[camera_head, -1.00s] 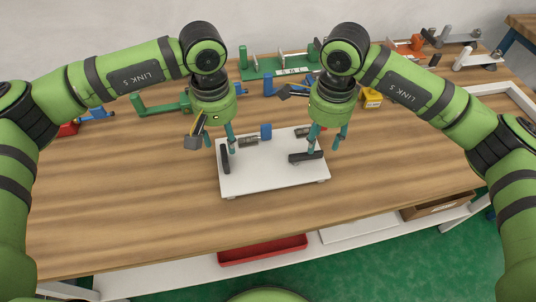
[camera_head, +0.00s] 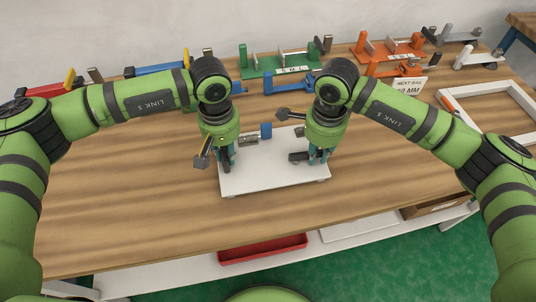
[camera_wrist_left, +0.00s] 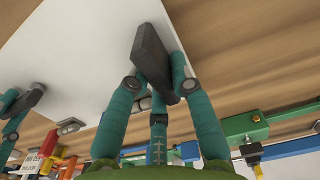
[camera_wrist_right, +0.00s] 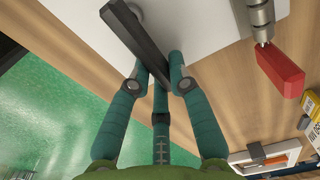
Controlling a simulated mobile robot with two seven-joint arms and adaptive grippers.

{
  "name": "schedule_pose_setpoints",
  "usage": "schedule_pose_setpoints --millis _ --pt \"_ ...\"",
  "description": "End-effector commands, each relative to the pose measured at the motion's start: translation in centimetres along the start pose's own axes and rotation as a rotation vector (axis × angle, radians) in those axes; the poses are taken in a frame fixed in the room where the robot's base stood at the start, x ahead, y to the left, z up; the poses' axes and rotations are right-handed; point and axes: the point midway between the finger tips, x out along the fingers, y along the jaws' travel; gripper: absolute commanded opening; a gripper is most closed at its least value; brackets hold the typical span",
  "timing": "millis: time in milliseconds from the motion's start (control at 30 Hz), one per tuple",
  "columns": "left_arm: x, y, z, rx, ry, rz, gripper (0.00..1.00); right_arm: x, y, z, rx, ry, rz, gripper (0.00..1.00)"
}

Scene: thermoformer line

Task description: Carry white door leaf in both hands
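The white door leaf (camera_head: 275,175) lies flat on the wooden bench, with a black bar handle near its left and right sides. My left gripper (camera_head: 226,158) is down over the left handle; the left wrist view shows that dark handle (camera_wrist_left: 152,60) between its teal fingers. My right gripper (camera_head: 318,156) is down over the right handle; the right wrist view shows that black bar (camera_wrist_right: 140,45) running between its fingers. Fingertips are partly hidden by the handles, so firm contact is not clear. A grey cylinder with a blue end (camera_head: 265,131) is at the leaf's back edge.
Green (camera_head: 280,66) and orange (camera_head: 388,52) fixtures stand along the bench's back. A white frame (camera_head: 497,108) lies at the right. A red tray (camera_head: 262,250) sits below the front edge. The bench is clear left and in front of the leaf.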

Motion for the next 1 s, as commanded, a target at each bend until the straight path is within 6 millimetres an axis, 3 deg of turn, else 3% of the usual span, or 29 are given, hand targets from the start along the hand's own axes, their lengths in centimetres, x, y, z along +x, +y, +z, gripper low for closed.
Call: schedule_pose_setpoints --millis 533,1000 --pt "-0.8 0.0 -0.1 -0.001 0.003 0.001 0.00 -0.8 -0.1 0.0 -0.001 -0.002 -0.003 0.00" --pt "-6.0 0.0 -0.1 -0.002 0.003 0.000 0.00 -6.0 -0.1 0.0 -0.001 -0.002 -0.002 0.00"
